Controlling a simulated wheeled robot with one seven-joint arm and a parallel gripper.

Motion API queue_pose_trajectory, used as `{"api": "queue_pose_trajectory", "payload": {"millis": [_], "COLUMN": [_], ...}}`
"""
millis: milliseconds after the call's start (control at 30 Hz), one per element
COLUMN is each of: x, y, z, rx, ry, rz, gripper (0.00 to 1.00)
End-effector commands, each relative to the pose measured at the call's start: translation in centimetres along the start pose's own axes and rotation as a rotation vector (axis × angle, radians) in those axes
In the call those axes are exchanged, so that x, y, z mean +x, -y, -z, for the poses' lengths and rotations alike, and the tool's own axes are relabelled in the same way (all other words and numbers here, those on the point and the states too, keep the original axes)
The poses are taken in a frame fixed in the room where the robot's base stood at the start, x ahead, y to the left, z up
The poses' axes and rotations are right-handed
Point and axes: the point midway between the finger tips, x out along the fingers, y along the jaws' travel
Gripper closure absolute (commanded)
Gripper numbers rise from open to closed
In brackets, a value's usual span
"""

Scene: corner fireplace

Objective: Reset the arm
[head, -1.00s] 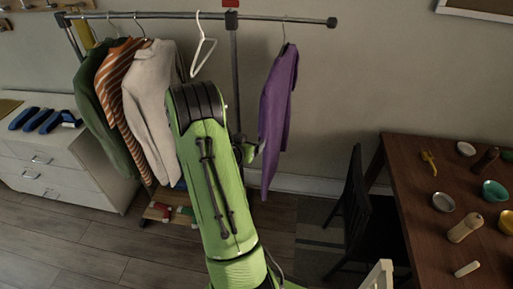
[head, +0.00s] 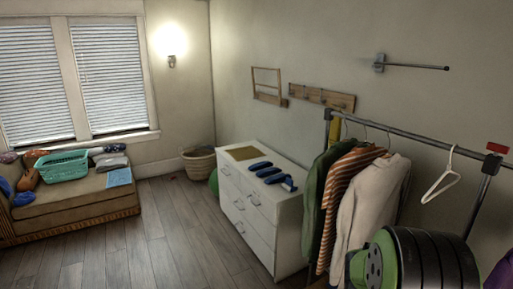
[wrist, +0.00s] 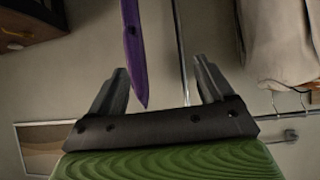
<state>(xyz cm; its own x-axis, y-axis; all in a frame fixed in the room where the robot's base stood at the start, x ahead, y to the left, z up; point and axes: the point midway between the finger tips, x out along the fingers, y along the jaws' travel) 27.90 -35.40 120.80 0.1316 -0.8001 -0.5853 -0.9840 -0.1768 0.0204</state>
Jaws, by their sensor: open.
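My gripper (wrist: 160,76) shows in the wrist view with its two grey fingers spread apart and nothing between them. The wrist view looks upside down. A purple garment (wrist: 134,50) and a metal pole (wrist: 181,50) appear behind the fingers. In the head view, part of my green and black arm (head: 425,262) fills the lower right, in front of the clothes rack. My gripper itself is not visible in the head view.
A clothes rack (head: 422,139) holds a green garment, a striped garment (head: 345,178), a pale garment (head: 372,205) and an empty white hanger (head: 440,186). A white dresser (head: 250,222) stands left of it. Open wooden floor (head: 150,240) lies left, before a bench (head: 85,201).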

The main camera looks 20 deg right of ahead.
Motion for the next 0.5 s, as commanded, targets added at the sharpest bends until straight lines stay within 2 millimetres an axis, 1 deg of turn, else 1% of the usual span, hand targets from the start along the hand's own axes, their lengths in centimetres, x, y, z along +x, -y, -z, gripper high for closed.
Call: {"api": "queue_pose_trajectory", "payload": {"millis": [33, 67, 100, 167, 200, 233, 267, 300, 367, 400, 500], "x": [-3.2, -5.1, -7.8, -11.9, -14.7, -16.8, -18.8, -21.5, -24.9, -26.8, -29.9], "y": [1.7, 2.5, 3.3, 4.1, 4.3, 4.2, 4.0, 3.4, 2.0, 0.9, -1.6], "z": [-1.3, -2.0, -3.2, -5.3, -6.8, -8.0, -9.2, -10.9, -13.4, -14.8, -17.4], "rx": [-0.042, -0.077, -0.130, -0.227, -0.302, -0.362, -0.428, -0.521, -0.665, -0.756, -0.940], "ry": [0.047, 0.084, 0.133, 0.201, 0.242, 0.271, 0.296, 0.324, 0.351, 0.362, 0.368], "rz": [0.077, 0.122, 0.184, 0.288, 0.363, 0.420, 0.481, 0.563, 0.679, 0.749, 0.877], "gripper": [0.19, 0.19, 0.19, 0.19, 0.19, 0.19, 0.19, 0.19, 0.19, 0.19, 0.19]}}
